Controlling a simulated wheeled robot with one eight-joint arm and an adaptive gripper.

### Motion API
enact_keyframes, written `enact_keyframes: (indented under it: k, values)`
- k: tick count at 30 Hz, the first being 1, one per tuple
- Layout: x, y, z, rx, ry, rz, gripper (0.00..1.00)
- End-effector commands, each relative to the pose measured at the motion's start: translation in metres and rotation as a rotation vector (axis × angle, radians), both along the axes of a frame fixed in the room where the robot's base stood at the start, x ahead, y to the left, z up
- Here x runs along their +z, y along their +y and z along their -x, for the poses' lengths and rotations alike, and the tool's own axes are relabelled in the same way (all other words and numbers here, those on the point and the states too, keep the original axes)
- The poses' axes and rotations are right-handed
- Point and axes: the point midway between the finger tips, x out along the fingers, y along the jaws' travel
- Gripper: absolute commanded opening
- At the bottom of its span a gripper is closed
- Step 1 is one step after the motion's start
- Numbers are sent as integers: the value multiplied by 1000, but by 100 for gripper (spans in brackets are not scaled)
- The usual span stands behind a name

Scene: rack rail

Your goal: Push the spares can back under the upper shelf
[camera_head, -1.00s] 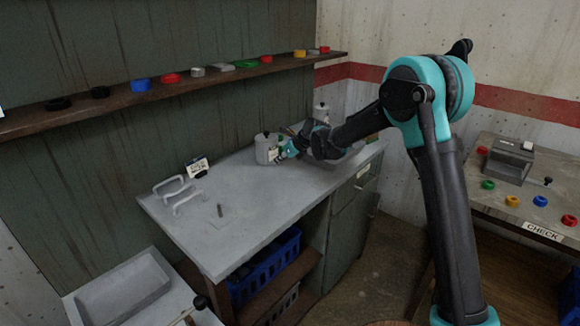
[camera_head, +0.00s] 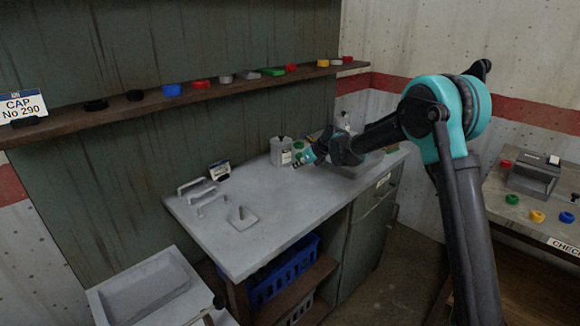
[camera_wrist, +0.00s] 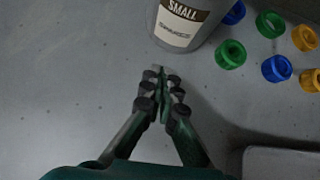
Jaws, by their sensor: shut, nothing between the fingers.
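The spares can (camera_head: 281,152) is a grey can with a dark top, upright on the grey worktop (camera_head: 285,205) near the green back wall. In the wrist view the can (camera_wrist: 190,22) is at the top, its label reading "SMALL" and facing me. My gripper (camera_head: 299,162) is just in front and right of it. In the wrist view my gripper (camera_wrist: 158,72) is shut and empty, its tips pointing towards the can's base with a small gap. The upper shelf (camera_head: 225,91) is a brown plank on the wall above the can.
Several coloured caps, such as a green one (camera_wrist: 231,54), lie right of the can. A grey tray edge (camera_wrist: 285,162) shows lower right in the wrist view. Handles (camera_head: 198,190) and a small sign (camera_head: 219,170) stand left on the worktop. Worktop between them and the can is clear.

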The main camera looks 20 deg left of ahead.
Motion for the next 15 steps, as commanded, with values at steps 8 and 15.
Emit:
enact_keyframes:
  k: [8, 15]
  values:
    - [28, -34, 8, -1, 1, -1, 0]
    - [57, -61, 18, -1, 0, 0, 0]
